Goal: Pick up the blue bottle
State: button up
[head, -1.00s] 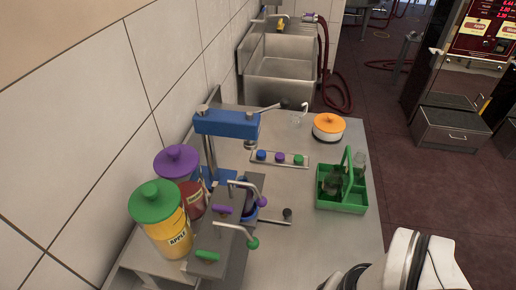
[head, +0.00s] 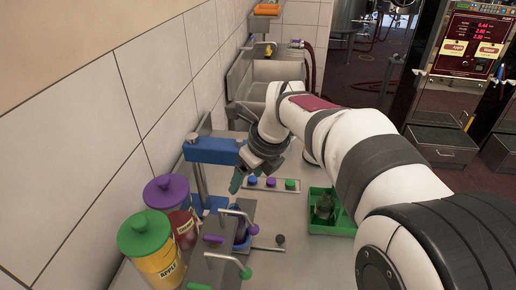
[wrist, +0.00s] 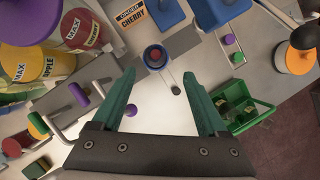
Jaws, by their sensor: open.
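The blue bottle (wrist: 155,56) shows in the wrist view from above as a blue ring with a reddish centre. It stands at a grey holder, ahead of the gap between my fingertips. In the head view its blue side (head: 240,238) is partly hidden behind the purple-knobbed tap. My gripper (wrist: 160,78) is open and empty, with green fingers spread to either side below the bottle in the picture. In the head view my gripper (head: 237,184) hangs above the bench beside the blue press, apart from the bottle.
Apple (head: 153,248) and cherry (head: 172,208) pump jars stand at left. Bent metal taps (head: 238,215) crowd the bottle. The blue press (head: 212,150) is behind. A green crate (head: 332,228) with dark bottles stands at right, and a strip with coloured caps (head: 271,184) lies behind.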

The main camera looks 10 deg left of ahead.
aim_at(234, 207)
jog(key=x, duration=0.5)
jog(key=s+x, duration=0.1)
jog(key=x, duration=0.8)
jog(key=shift+f, duration=0.55)
jog(key=shift+s, duration=0.1)
grip_shut()
jog(key=shift+r, duration=0.1)
